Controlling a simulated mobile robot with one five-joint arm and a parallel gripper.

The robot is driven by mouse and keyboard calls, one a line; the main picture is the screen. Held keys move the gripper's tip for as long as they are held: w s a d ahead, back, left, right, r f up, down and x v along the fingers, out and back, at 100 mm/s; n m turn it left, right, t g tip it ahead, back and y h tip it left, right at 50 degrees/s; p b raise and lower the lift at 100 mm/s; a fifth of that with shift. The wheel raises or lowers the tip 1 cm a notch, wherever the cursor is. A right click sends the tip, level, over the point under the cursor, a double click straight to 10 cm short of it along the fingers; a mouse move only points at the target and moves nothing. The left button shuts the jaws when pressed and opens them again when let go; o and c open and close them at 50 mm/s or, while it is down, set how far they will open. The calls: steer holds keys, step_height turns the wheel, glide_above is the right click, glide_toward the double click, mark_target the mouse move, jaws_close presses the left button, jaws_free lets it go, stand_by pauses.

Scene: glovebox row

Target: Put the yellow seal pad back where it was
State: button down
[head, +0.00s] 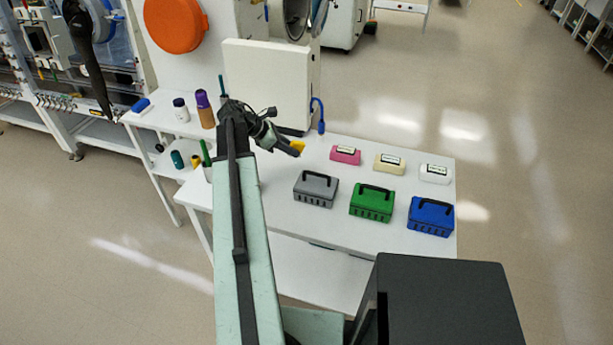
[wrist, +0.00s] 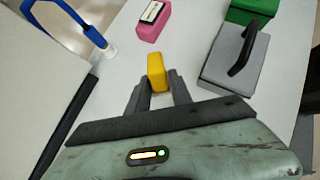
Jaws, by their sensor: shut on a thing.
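The yellow seal pad (head: 297,146) is a small yellow block at the tip of my arm in the head view. In the wrist view the yellow seal pad (wrist: 157,72) stands between the two dark fingers of my gripper (wrist: 158,90), which is shut on it. In the head view my gripper (head: 287,147) is over the white table, left of the pink block and behind the grey box. I cannot tell how high the pad is above the table.
A pink block (head: 345,155), a cream block (head: 390,163) and a white block (head: 435,174) lie in a row. In front stand grey (head: 316,188), green (head: 371,202) and blue (head: 431,216) handled boxes.

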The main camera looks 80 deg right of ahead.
mark_target(301, 162)
steer(key=s+d+r+n+g+h+b, duration=0.2)
steer(key=s+d+g+h+b, duration=0.1)
steer(key=d+g+h+b, duration=0.15)
steer(key=shift+t+y, duration=0.25)
steer(key=shift+t, duration=0.2)
step_height(301, 162, down, 10)
steer(key=b, duration=1)
steer(key=shift+w+d+f, duration=0.1)
steer(key=shift+w, duration=0.05)
steer(key=shift+r, duration=0.25)
steer(key=c, duration=1.1)
jaws_free()
steer(key=shift+c, duration=0.2)
steer(key=p+v, duration=0.4)
steer(key=v, duration=0.7)
steer(key=shift+r, duration=0.1)
steer(key=shift+w+a, duration=0.3)
steer(key=shift+w, duration=0.1)
